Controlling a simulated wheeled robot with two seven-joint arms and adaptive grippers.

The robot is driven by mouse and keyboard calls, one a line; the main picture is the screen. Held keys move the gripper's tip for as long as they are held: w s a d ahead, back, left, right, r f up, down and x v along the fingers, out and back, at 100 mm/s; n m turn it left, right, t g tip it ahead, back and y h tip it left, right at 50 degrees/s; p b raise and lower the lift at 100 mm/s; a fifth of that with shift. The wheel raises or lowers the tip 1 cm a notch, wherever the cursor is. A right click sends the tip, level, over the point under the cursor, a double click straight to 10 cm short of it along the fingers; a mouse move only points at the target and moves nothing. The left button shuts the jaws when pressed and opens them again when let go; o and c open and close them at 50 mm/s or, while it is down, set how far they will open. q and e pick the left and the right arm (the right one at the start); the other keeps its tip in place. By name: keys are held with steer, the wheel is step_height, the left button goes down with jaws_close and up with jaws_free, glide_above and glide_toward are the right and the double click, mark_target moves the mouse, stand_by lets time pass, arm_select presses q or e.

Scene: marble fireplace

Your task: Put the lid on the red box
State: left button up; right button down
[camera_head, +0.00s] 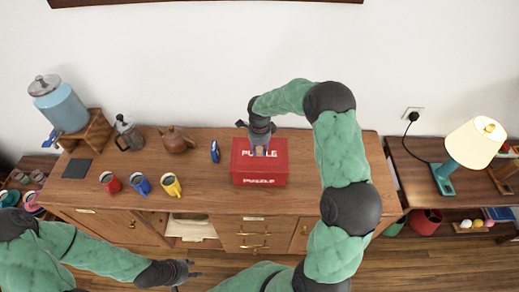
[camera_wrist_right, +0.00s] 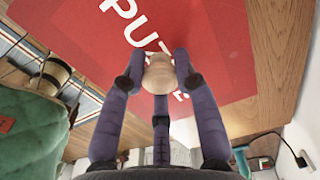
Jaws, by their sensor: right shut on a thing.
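The red box (camera_head: 260,181) stands on the wooden sideboard, with white "PUZZLE" lettering on its front. The red lid (camera_head: 274,147), also lettered "PUZZLE", lies over the box in the head view; I cannot tell whether it is fully seated. My right gripper (camera_head: 260,151) is above the lid, shut on its round pale knob. In the right wrist view the fingers close around the knob (camera_wrist_right: 159,73), with the red lid surface (camera_wrist_right: 215,50) behind. My left gripper (camera_head: 192,269) is empty, low in front of the sideboard, with its fingers apart.
Red, blue and yellow mugs (camera_head: 171,185) stand left of the box on the sideboard (camera_head: 212,190). Behind them are a brown teapot (camera_head: 175,140), a moka pot (camera_head: 128,134) and a blue dispenser (camera_head: 62,106). A lamp (camera_head: 474,143) stands at the right.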

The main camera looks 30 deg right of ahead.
steer(key=shift+f+b, duration=0.35)
steer(key=shift+b, duration=0.1)
stand_by(0.5)
steer(key=c, duration=0.9)
jaws_free()
steer(key=shift+o, duration=0.2)
steer(key=shift+r+p, duration=1.45)
steer(key=shift+r, duration=2.1)
jaws_close()
